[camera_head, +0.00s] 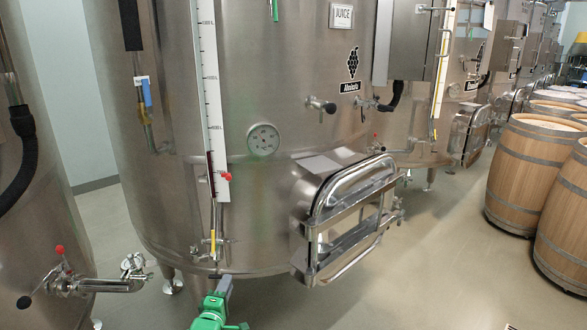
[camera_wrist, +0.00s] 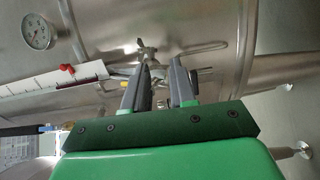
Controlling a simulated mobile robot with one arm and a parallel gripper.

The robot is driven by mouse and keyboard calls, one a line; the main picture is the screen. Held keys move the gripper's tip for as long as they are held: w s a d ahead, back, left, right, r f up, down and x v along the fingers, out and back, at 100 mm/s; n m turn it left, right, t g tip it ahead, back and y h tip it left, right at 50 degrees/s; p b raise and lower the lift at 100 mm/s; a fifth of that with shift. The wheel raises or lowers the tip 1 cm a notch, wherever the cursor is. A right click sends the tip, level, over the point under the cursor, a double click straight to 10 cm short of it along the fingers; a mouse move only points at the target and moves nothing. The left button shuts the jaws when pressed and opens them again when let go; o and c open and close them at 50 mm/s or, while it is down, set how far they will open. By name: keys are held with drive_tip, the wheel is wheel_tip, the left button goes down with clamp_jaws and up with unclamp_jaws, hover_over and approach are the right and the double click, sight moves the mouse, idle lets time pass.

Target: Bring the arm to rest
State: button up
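My gripper (camera_wrist: 161,75) shows in the wrist view with its two dark fingers apart and a gap between them, with nothing seen held. Its green body fills the bottom of that view. In the head view my green gripper (camera_head: 221,288) is at the bottom edge, in front of the lower part of the large steel vat (camera_head: 200,130). A small valve (camera_head: 213,248) at the foot of the vat's level gauge is just above it in the picture. In the wrist view the valve (camera_wrist: 146,50) lies beyond the fingertips; I cannot tell whether they touch it.
The vat carries a round dial (camera_head: 263,140) and a protruding hatch frame (camera_head: 345,215) right of my gripper. An outlet valve with a red knob (camera_head: 75,280) juts out at the left. Wooden barrels (camera_head: 530,170) stand at the right. The floor (camera_head: 440,260) between is clear.

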drive_tip(key=w+d+r+m+g+h, duration=0.15)
drive_tip(key=d+r+m+h, duration=0.35)
drive_tip(key=d, duration=0.5)
drive_tip(key=w+d+r+m+g+h, duration=0.1)
drive_tip(key=d+r+m+g+h, duration=0.2)
drive_tip(key=d+r, duration=0.55)
drive_tip(key=s+d+r+m+g+h, duration=0.15)
drive_tip(key=s+d+m+g, duration=0.3)
drive_tip(key=d, duration=0.55)
drive_tip(key=s+d+r+m+g+h, duration=0.1)
drive_tip(key=s+d+r+m+g, duration=0.3)
drive_tip(key=d, duration=0.7)
drive_tip(key=s+d+f+m+g+y, duration=0.2)
drive_tip(key=s+d+g+y, duration=0.2)
drive_tip(key=s, duration=0.7)
drive_tip(key=s+a+r+y, duration=0.2)
drive_tip(key=s+a+y, duration=0.6)
drive_tip(key=s, duration=0.2)
drive_tip(key=s+d+r+n+g, duration=0.1)
drive_tip(key=s+d+n+g, duration=0.1)
drive_tip(key=s, duration=1.4)
drive_tip(key=shift+s+g, duration=0.25)
drive_tip(key=shift+g, duration=0.25)
